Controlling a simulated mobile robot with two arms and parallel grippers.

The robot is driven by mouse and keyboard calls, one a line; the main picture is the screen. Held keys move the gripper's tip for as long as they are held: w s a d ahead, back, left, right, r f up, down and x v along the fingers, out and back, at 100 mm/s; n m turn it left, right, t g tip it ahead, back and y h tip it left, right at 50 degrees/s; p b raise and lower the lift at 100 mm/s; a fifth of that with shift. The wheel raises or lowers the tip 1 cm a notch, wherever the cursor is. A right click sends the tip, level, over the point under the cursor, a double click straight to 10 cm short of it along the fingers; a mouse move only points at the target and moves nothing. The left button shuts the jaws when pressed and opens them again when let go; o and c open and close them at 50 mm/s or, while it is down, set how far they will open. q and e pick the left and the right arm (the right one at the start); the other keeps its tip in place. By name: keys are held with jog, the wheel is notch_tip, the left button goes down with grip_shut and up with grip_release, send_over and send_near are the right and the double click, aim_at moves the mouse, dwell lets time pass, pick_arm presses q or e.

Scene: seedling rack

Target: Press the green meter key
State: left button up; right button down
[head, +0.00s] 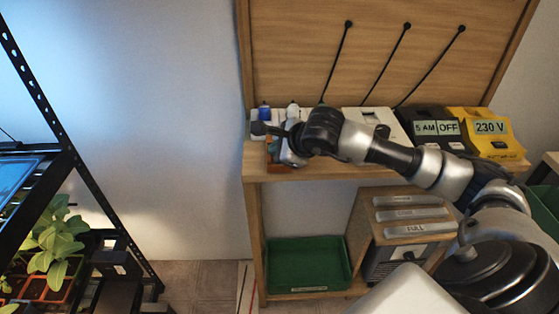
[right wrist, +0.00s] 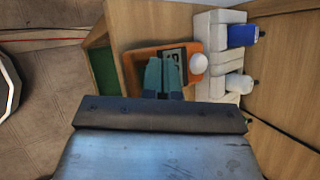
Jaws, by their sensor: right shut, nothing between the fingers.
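An orange meter (right wrist: 140,58) with a dark-framed display (right wrist: 181,54) lies on the wooden shelf in the right wrist view. A white round part (right wrist: 198,63) shows at its right end. In the head view only a bit of the meter (head: 271,148) shows beside my gripper. My right gripper (right wrist: 165,72) is shut and empty, its teal fingertips together over the middle of the meter. Whether they touch it I cannot tell. No green key can be made out; the fingertips cover part of the meter. My left gripper is not in view.
A white stepped holder (right wrist: 207,45) with a blue-capped bottle (right wrist: 243,35) and a white bottle (right wrist: 236,83) stands close to the meter. Black (head: 429,124) and yellow (head: 488,128) boxes stand farther right on the shelf. A green bin (head: 305,268) sits below.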

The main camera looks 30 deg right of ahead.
jog(key=shift+f, duration=0.15)
dwell(0.7)
jog(key=shift+r, duration=0.65)
notch_tip(320, 180, up, 6)
jog(key=p, duration=0.2)
jog(key=shift+p, duration=0.35)
dwell(0.4)
